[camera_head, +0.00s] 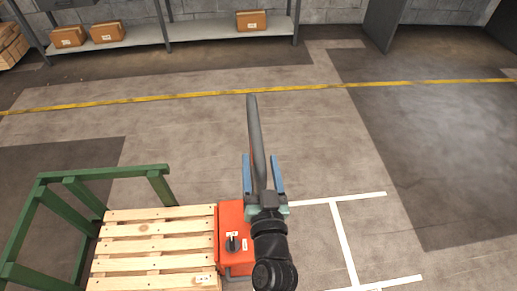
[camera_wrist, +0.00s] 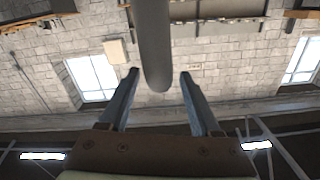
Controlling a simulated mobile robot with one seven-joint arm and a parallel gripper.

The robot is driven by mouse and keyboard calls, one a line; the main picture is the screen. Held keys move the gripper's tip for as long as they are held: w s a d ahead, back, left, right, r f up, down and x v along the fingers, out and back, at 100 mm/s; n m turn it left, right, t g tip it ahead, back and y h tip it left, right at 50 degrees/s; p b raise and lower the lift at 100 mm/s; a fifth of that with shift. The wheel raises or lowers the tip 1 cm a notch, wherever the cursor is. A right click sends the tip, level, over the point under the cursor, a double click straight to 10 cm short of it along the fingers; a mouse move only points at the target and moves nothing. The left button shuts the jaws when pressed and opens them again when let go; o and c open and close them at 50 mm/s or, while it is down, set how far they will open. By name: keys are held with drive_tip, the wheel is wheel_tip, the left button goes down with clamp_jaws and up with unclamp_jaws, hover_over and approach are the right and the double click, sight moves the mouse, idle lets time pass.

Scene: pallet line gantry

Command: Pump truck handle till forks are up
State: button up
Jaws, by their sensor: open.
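The orange-red pump truck (camera_head: 229,218) stands at the bottom middle of the head view, against the right end of a wooden pallet (camera_head: 160,229). Its grey handle (camera_head: 253,125) points up the picture; the handle's end also shows in the wrist view (camera_wrist: 153,45). My gripper (camera_head: 261,156) is open, with one blue finger on each side of the handle in the head view. In the wrist view my gripper (camera_wrist: 159,74) has the handle's end between its fingertips, with gaps on both sides. The forks are hidden, so their height cannot be told.
A green rail frame (camera_head: 105,173) stands around the pallet's left side. A shelf (camera_head: 185,32) with brown boxes (camera_head: 251,20) runs along the back wall. A yellow floor line (camera_head: 190,96) crosses the picture. The floor right of the truck is clear, with white markings (camera_head: 343,240).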

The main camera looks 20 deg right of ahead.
sight(258, 153)
drive_tip(key=shift+x, duration=1.8)
clamp_jaws()
